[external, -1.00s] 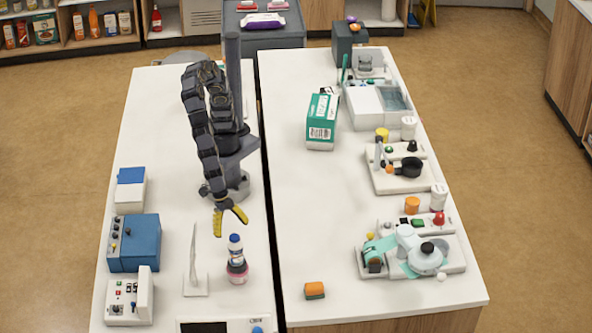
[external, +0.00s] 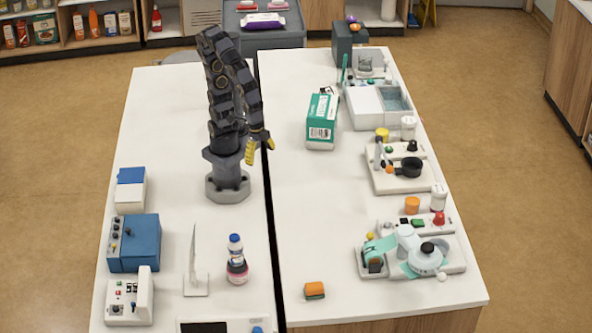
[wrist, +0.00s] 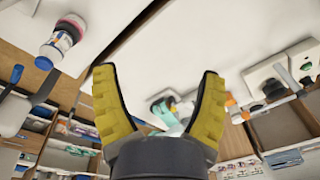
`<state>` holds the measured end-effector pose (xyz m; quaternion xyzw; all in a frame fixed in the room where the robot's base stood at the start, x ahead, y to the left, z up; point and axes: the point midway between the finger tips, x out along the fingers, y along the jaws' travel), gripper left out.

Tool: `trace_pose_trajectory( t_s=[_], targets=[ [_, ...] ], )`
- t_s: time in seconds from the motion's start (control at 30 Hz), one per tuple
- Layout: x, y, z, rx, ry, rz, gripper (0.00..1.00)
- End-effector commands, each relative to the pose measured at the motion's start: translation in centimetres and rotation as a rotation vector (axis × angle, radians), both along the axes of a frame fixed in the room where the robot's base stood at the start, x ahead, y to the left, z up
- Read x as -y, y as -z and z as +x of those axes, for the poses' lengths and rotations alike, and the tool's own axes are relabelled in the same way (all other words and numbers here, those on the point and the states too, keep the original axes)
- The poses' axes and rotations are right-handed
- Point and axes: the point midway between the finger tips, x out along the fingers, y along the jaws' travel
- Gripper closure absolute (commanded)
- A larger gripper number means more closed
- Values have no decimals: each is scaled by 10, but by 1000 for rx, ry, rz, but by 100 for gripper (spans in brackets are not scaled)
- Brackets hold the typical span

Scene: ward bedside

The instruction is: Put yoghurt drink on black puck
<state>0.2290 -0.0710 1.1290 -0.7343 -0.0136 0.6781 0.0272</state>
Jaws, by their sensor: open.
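The yoghurt drink looks to be the bottle (external: 236,264) with a dark blue cap and pink lower part, standing upright on the left white table; it also shows at the upper left of the wrist view (wrist: 62,38). My gripper (external: 259,147), with yellow fingers, is raised near the gap between the tables, well behind the bottle. In the wrist view the fingers (wrist: 158,105) are spread with nothing between them. I cannot identify the black puck for certain; a black round knob (external: 427,248) sits on a white device on the right table.
A white stand (external: 195,285) is just left of the bottle, with blue boxes (external: 134,243) further left. A green and white carton (external: 321,120) and an orange-topped block (external: 314,290) are on the right table. Its middle is clear.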

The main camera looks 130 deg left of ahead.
Motion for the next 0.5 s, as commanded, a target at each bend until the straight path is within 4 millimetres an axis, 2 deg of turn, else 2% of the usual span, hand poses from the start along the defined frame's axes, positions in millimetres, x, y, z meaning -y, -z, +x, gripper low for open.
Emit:
trace_pose_trajectory(
  t_s=[0.03,0.1,0.23,0.33,0.5],
  targets=[
    [-23,-6,-21,-44,-31,-13,28],
    [-44,-10,-50,-108,-37,-26,28],
    [-65,-13,-92,-193,-34,-46,28],
    [-70,-14,-109,-228,-28,-54,28],
    [-72,-15,-114,-238,-22,-57,28]
  ],
)
